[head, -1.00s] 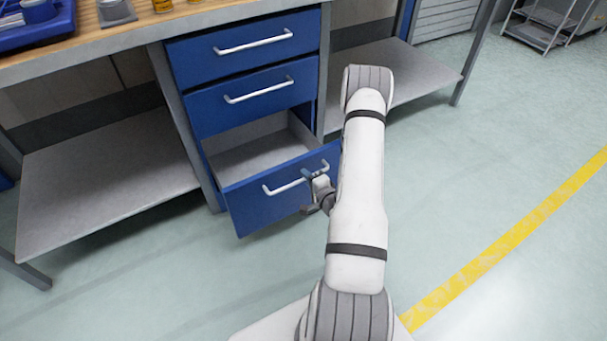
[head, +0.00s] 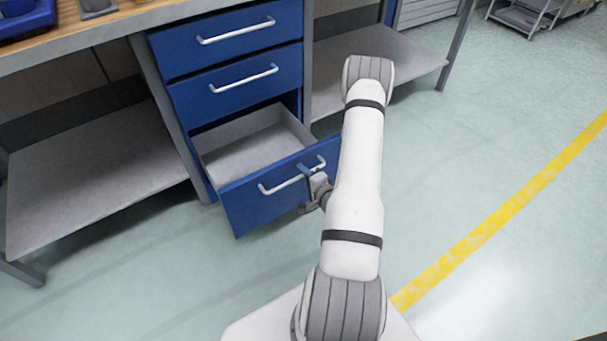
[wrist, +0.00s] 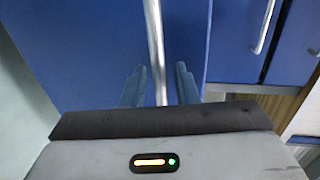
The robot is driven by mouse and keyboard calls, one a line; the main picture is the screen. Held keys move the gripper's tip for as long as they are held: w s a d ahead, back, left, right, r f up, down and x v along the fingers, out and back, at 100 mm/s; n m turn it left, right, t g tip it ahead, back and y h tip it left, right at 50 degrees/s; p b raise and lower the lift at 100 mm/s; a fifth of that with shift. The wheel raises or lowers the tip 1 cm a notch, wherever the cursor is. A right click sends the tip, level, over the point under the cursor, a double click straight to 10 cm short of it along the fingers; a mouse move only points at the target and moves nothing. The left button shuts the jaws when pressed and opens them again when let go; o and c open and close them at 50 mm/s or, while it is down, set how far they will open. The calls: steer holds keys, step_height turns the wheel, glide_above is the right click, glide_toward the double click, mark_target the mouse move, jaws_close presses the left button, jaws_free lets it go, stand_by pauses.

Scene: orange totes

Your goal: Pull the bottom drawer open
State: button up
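The bottom drawer (head: 262,208) is blue with a silver bar handle (head: 277,187). In the head view it stands partly open, and its empty grey inside shows. My gripper (head: 308,174) is at the right part of that handle. In the wrist view the handle (wrist: 154,40) runs between the two fingers of my gripper (wrist: 160,80). The fingers are apart, with a visible gap on each side of the bar, so the gripper looks open around it.
Two shut blue drawers (head: 228,42) sit above, under a wood-topped workbench (head: 105,32). Grey lower shelves (head: 90,175) flank the drawers. The floor (head: 130,285) in front is clear, with a yellow line (head: 500,215) to the right.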

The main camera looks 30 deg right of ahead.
steer(key=p+v, duration=0.2)
steer(key=v, duration=0.5)
steer(key=shift+s, duration=0.4)
steer(key=shift+r, duration=0.1)
steer(key=w+a+r+n+g+h+p, duration=0.1)
steer(key=w+r+n+g+p, duration=0.25)
steer(key=r, duration=0.75)
steer(key=w+a+r+n+g+p, duration=0.15)
steer(key=r+n+p, duration=0.25)
steer(key=r+p, duration=0.45)
steer(key=w+a+r+n+g+h+p, duration=0.1)
steer(key=w+r+n+g+p, duration=0.2)
steer(key=r, duration=1)
steer(key=s+a+r+n+g+p, duration=0.1)
steer(key=s+a+r+p, duration=0.3)
steer(key=r, duration=0.5)
steer(key=s+a+r+n+g+y+p, duration=0.1)
steer(key=s+a+r+n+g+p, duration=0.1)
steer(key=s+a+r, duration=0.5)
steer(key=s+a+r+n+g+p, duration=0.2)
steer(key=s+a+r+n+p, duration=0.2)
steer(key=r, duration=0.9)
steer(key=s+a+p, duration=0.1)
steer(key=s+p, duration=0.2)
steer(key=s, duration=0.1)
steer(key=shift+s+a, duration=0.25)
steer(key=shift+a, duration=0.05)
